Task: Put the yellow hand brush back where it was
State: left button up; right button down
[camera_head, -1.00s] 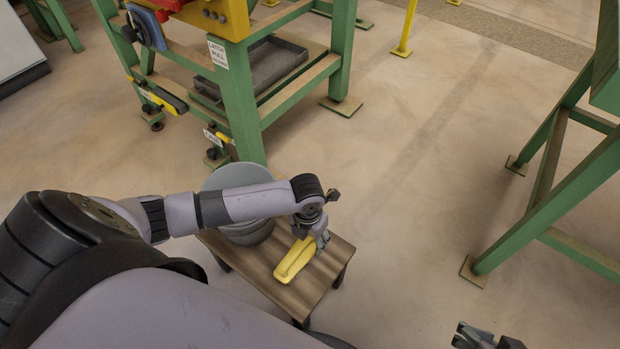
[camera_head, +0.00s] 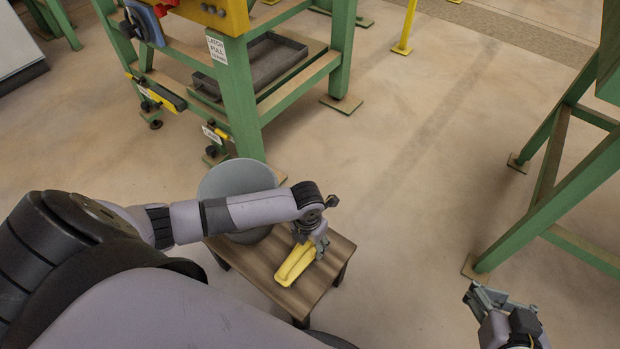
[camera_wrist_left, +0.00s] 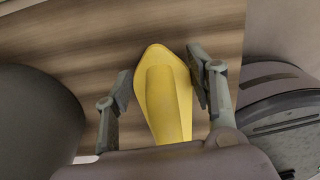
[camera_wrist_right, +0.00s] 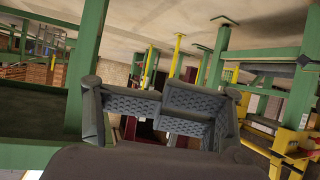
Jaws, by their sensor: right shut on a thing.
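The yellow hand brush (camera_head: 291,268) lies on a small wooden table (camera_head: 268,269) beside a grey bucket (camera_head: 228,183). It also shows in the left wrist view (camera_wrist_left: 166,95), pointing away from the wrist. My left gripper (camera_head: 309,246) is low over the brush at its far end. In the left wrist view its fingers (camera_wrist_left: 161,90) stand open on both sides of the brush, with a narrow gap on each side. My right gripper (camera_head: 486,298) is at the lower right, away from the table.
A green frame (camera_head: 241,95) with a dark tray (camera_head: 263,66) stands behind the bucket. Another green frame (camera_head: 560,170) stands at the right. The floor (camera_head: 420,170) between them is clear.

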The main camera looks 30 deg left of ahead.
pick_arm(q)
jog(key=o, duration=0.4)
